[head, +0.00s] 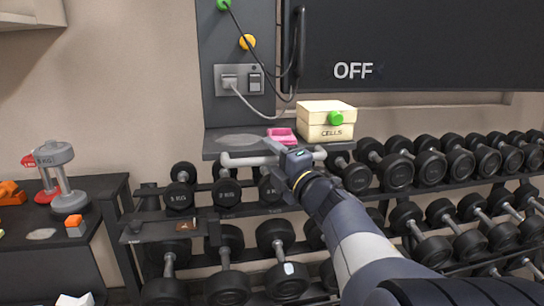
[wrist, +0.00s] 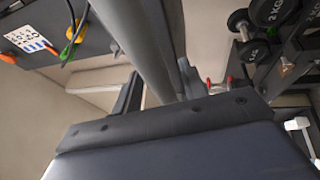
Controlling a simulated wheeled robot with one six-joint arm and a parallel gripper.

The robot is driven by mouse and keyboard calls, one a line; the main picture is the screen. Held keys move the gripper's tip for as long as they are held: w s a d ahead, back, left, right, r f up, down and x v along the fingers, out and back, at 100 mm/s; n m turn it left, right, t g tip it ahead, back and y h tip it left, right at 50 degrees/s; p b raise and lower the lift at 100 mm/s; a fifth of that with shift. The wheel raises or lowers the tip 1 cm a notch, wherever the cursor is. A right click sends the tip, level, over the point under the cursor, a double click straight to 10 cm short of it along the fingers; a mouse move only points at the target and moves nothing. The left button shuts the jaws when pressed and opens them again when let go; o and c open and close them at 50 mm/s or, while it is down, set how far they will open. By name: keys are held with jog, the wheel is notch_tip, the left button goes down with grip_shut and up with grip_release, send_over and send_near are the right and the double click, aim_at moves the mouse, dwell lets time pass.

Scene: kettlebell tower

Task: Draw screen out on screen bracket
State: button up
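The screen (head: 420,45) is a large dark panel reading "OFF" at the upper right of the head view. A dark upright handle (head: 298,40) is at its left edge. The bracket behind the screen cannot be made out. My gripper (head: 276,146) is well below the screen, at the light grey bar (head: 240,161) on the shelf's front. In the wrist view, my gripper's dark fingers (wrist: 158,88) stand apart, with a thick grey bar (wrist: 140,40) between them. Whether they press on it is unclear.
A shelf (head: 222,143) bears a pink item (head: 281,135) and a yellow "CELLS" box (head: 326,130). A cable (head: 265,65) hangs beside the screen's left edge. Dumbbell racks (head: 350,200) fill the space below. A side table (head: 95,187) with kettlebells stands at left.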

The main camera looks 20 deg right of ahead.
jog(key=shift+s, duration=0.1)
jog(key=v, duration=1)
jog(key=shift+s, duration=0.3)
jog(key=shift+w+f, duration=0.1)
jog(key=shift+f, duration=0.05)
jog(key=x, duration=1)
jog(key=shift+w, duration=0.3)
jog(key=shift+s+a, duration=0.15)
jog(key=shift+s, duration=0.45)
jog(key=shift+w, duration=0.1)
